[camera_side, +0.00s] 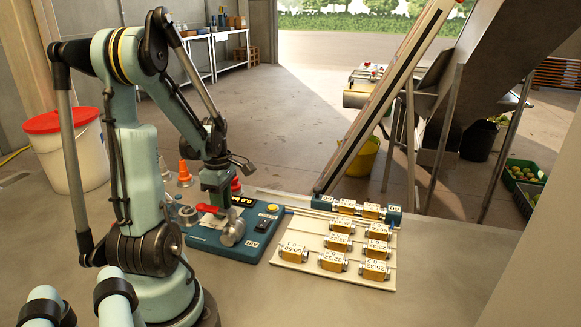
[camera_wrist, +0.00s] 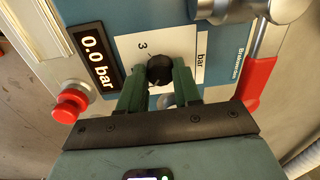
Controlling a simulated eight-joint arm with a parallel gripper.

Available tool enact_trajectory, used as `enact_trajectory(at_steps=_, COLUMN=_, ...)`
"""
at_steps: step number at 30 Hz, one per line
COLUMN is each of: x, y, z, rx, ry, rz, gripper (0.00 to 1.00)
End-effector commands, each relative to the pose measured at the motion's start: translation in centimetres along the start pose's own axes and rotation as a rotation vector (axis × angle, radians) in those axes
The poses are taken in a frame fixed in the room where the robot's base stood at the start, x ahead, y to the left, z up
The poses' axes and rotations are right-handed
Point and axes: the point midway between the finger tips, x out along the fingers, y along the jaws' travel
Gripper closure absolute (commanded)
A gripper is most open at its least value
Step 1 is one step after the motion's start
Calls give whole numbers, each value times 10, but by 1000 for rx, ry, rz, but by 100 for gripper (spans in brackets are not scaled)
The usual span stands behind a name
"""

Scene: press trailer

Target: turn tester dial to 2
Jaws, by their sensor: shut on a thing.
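The tester is a blue box (camera_side: 210,242) on the bench, below my gripper (camera_side: 216,186) in the side view. In the wrist view, its black dial (camera_wrist: 159,69) sits on a white scale plate (camera_wrist: 126,45). My gripper (camera_wrist: 160,78) is shut on the dial, with one green finger on each side. The tester display (camera_wrist: 93,62) reads 0.0 bar.
A red button (camera_wrist: 70,102) and a red lever (camera_wrist: 258,82) flank the dial, near metal fittings (camera_wrist: 282,10). A pale board (camera_side: 288,247) with several labelled brass-coloured cartridges (camera_side: 333,261) lies right of the tester. Bare bench (camera_side: 440,265) lies farther right.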

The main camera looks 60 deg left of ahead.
Motion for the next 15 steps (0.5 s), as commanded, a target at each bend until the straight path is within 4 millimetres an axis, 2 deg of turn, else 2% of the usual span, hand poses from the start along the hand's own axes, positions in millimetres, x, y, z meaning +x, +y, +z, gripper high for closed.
enact_trajectory(at_steps=15, x=0, y=-1, z=1, rx=468, ry=24, rz=-1, gripper=98)
